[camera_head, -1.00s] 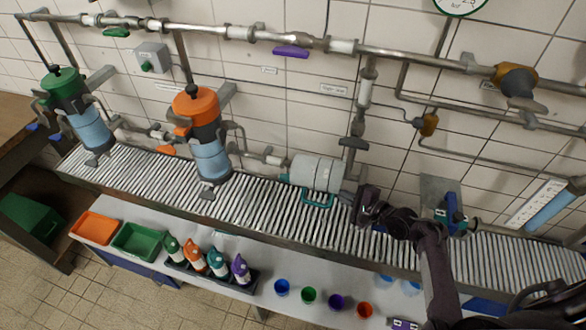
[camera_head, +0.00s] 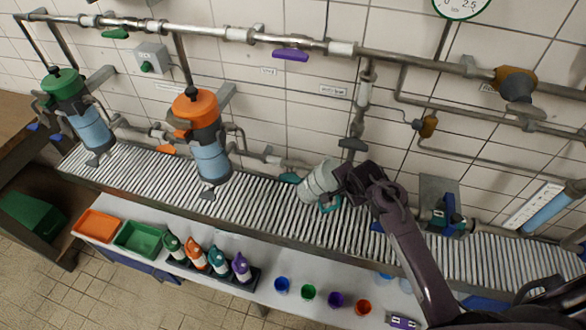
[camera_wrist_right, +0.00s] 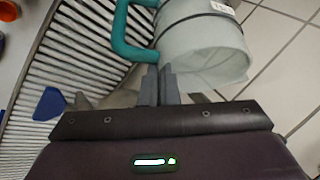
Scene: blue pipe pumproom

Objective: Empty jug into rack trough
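The jug (camera_head: 316,180) is a pale grey, translucent cylinder with a teal handle (camera_head: 329,205). It is tipped over above the ribbed rack trough (camera_head: 262,205) along the wall. My right gripper (camera_head: 343,184) is at the jug's right end. In the right wrist view its two fingers (camera_wrist_right: 160,78) are close together at the end of the teal handle (camera_wrist_right: 126,38), beside the jug wall (camera_wrist_right: 205,45). They appear shut on the handle, though the exact contact is partly hidden. I see no liquid pouring. My left gripper is not in view.
Green-topped (camera_head: 80,115) and orange-topped (camera_head: 205,140) canisters stand left along the trough. Pipes and a purple lever (camera_head: 290,54) run above. A front shelf holds orange (camera_head: 98,226) and green (camera_head: 140,238) trays, several bottles and small cups (camera_head: 308,293). A blue valve (camera_head: 449,208) is right.

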